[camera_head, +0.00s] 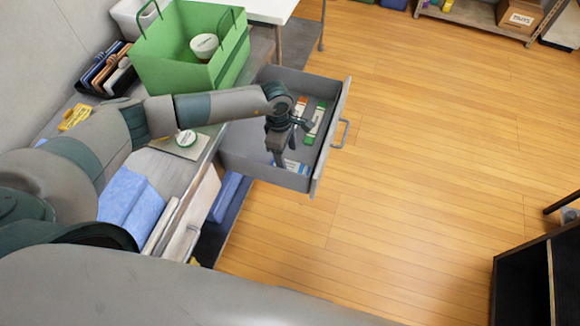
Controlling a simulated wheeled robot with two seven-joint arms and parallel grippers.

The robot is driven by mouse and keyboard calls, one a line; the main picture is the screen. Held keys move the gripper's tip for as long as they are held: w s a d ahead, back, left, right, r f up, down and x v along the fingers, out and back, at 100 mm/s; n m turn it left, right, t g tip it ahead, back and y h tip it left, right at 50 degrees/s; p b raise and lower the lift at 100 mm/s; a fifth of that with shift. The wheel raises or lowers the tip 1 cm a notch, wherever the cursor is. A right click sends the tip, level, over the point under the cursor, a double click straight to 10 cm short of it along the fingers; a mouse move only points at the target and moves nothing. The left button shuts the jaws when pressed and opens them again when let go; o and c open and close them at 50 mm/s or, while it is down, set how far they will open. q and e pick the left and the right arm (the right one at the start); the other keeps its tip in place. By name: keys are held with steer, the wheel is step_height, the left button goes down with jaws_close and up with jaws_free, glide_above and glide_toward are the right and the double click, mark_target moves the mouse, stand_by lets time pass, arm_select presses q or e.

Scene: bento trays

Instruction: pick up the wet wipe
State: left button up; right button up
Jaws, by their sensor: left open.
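An open grey drawer (241,161) holds several small flat packets. A white and blue packet (296,167) lies near the drawer's near side. A white and green packet (317,116) and a white and orange-red packet (301,103) lie farther back. I cannot read which one is the wet wipe. My left gripper (293,145) is in or just above the drawer, pointing down, open and empty. One finger overlaps the edge of the blue packet in the picture; contact is unclear. My arm and gripper hide part of the drawer floor. My right gripper is out of view.
A green bag (165,75) with a white round tub (204,46) stands on the counter behind my left arm. Dark cases (108,68), a yellow item (75,117) and a blue cloth (128,200) lie on the counter. The drawer's handle (342,133) faces open wooden floor.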

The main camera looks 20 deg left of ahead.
mark_target(290, 167)
arm_select(q)
steer(key=shift+d+f+p, duration=0.15)
steer(key=shift+f+p, duration=0.1)
steer(key=shift+f, duration=0.95)
steer(key=shift+d+f+p, duration=0.15)
steer(key=shift+f+p, duration=0.05)
steer(key=shift+f, duration=0.95)
steer(key=shift+c, duration=0.2)
steer(key=c, duration=1.1)
